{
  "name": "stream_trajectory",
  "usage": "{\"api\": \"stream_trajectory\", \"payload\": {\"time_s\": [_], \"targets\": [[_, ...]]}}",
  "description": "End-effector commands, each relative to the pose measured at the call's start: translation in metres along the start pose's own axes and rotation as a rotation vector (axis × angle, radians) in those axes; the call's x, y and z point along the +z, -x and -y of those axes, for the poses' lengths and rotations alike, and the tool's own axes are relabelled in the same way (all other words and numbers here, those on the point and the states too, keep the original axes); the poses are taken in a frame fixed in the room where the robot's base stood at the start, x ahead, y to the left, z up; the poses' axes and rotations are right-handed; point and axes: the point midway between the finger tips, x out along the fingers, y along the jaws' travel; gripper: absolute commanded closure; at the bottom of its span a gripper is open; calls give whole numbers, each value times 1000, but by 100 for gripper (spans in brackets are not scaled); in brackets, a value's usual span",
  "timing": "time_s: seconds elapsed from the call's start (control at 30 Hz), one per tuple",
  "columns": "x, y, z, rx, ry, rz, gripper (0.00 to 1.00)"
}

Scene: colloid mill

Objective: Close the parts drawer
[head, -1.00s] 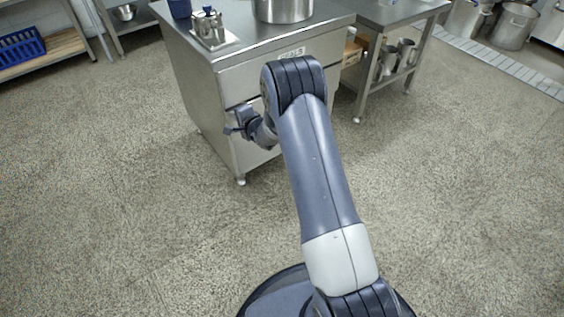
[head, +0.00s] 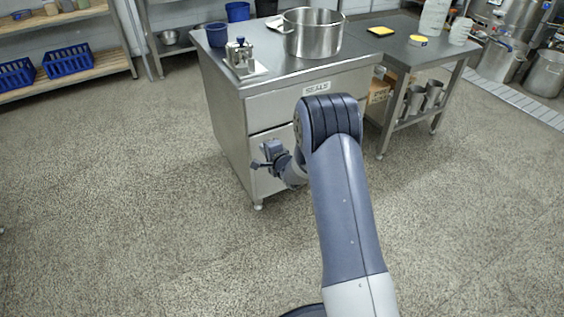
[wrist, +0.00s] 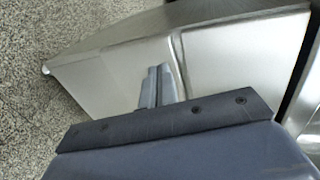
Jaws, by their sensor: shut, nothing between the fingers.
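The steel cabinet has an upper drawer front (head: 275,105) with a label that reads SEALS (head: 317,88). This drawer front looks about flush with the cabinet, though my arm hides its right part. A lower front panel (head: 262,183) sits beneath it, partly behind my gripper. My gripper (head: 258,164) is shut and empty, before the left side of the lower panel. In the wrist view its closed fingertips (wrist: 159,70) point at plain steel surfaces of the cabinet (wrist: 105,78). I cannot tell whether they touch. No clearly open drawer shows.
A large pot (head: 313,40), a blue container (head: 217,36) and a small metal device (head: 240,55) stand on the cabinet top. A steel table (head: 405,45) adjoins at the right. The floor (head: 120,200) to the left is clear.

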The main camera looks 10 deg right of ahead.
Motion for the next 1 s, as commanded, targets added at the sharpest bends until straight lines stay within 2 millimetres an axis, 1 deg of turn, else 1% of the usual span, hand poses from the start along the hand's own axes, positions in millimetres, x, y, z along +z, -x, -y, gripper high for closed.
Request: {"api": "stream_trajectory", "payload": {"time_s": [0.03,0.17,0.3,0.4,0.5,0.7,1.0], "targets": [[0,8,2,3,-1,0,100],[-1,27,1,4,-1,-1,100],[-1,50,1,4,-2,-1,100],[0,65,1,3,-1,-1,100],[-1,76,0,4,-2,-1,100],[0,85,-1,3,-1,0,100],[0,84,-1,3,-1,0,100]]}}
